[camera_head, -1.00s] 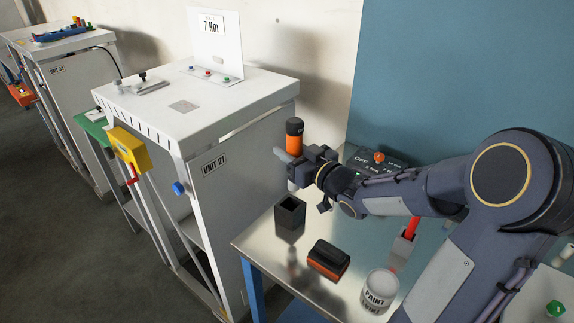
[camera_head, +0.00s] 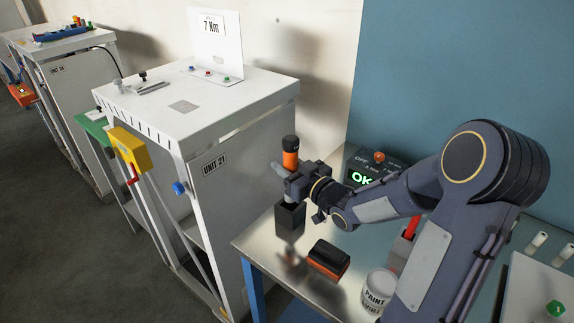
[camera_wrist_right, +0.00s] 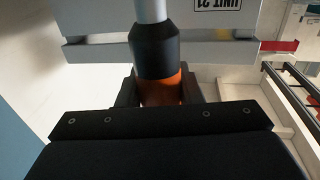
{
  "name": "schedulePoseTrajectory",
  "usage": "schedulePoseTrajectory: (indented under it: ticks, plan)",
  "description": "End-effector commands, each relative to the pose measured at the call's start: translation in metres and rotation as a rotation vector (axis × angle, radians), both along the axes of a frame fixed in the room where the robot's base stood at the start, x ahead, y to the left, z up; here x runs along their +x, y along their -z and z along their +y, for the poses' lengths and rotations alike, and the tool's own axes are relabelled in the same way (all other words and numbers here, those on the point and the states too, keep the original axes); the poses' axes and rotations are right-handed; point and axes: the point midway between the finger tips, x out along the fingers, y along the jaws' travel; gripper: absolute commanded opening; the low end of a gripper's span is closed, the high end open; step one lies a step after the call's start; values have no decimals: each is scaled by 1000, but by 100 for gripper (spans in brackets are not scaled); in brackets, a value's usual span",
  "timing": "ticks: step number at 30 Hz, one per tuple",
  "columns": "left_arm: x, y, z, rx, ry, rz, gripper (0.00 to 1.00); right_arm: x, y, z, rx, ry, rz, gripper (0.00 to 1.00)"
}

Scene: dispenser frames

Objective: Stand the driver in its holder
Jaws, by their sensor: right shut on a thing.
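The driver (camera_head: 291,160) has an orange grip with a black end cap and is upright in my right gripper (camera_head: 289,184). My right gripper is shut around the grip. In the right wrist view the driver (camera_wrist_right: 155,50) shows its orange grip, black collar and silver shaft. The holder (camera_head: 290,224), a dark square open-topped cup, stands on the metal table directly below the gripper. My left gripper is not in view.
A black-and-orange block (camera_head: 328,260) and a paint can (camera_head: 379,287) stand on the table (camera_head: 300,278) in front. A control box (camera_head: 362,177) with a green OK display is behind my right arm. The white Unit 21 cabinet (camera_head: 240,200) stands to the left.

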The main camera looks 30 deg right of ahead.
Motion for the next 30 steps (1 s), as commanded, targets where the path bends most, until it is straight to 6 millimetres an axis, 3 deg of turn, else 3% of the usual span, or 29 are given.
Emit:
schedulePoseTrajectory:
  ticks: [11,12,17,26,30]
  plan:
    - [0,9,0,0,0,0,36,0,5,0,-1,0,-4,5]
    - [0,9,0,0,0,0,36,0,6,0,-1,0,0,34]
    - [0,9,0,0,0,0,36,0,6,0,0,0,0,55]
    - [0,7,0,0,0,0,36,0,5,0,0,0,0,55]
    - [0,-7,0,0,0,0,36,0,-7,0,0,0,0,55]
